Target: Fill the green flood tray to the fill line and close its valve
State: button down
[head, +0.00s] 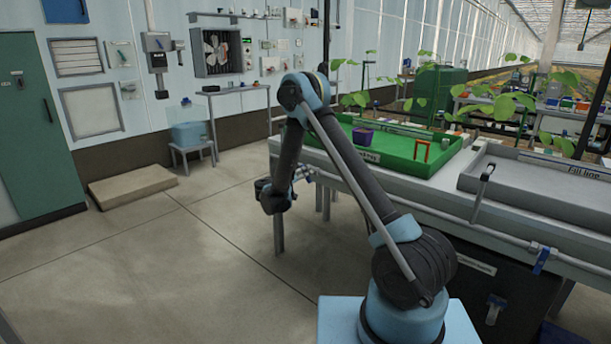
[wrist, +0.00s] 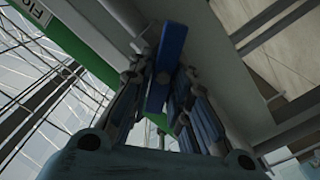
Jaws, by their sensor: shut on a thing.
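The green flood tray (head: 398,163) stands on the bench, partly hidden behind my arm. Its green edge (wrist: 42,18) and part of a white label show at the upper left of the wrist view. My gripper (head: 305,174) is low at the bench's left end, small and partly hidden by my wrist in the head view. In the wrist view my gripper (wrist: 160,78) is shut on a blue valve lever (wrist: 169,45) under the bench edge. The lever's pipe connection is mostly hidden.
A purple pot (head: 362,136) and a red bracket (head: 422,150) are at the green tray. A grey tray (head: 540,192) labelled "Fill line" is to the right. Another blue valve lever (head: 541,261) is on the front pipe. The floor at left is clear beyond a low platform (head: 132,185).

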jog(key=shift+a+n, duration=0.2)
jog(key=shift+n, duration=0.1)
jog(key=c, duration=1.6)
grip_release()
jog(key=shift+o, duration=0.2)
jog(key=shift+d, duration=0.1)
jog(key=v, duration=1.2)
jog(key=shift+f, duration=0.1)
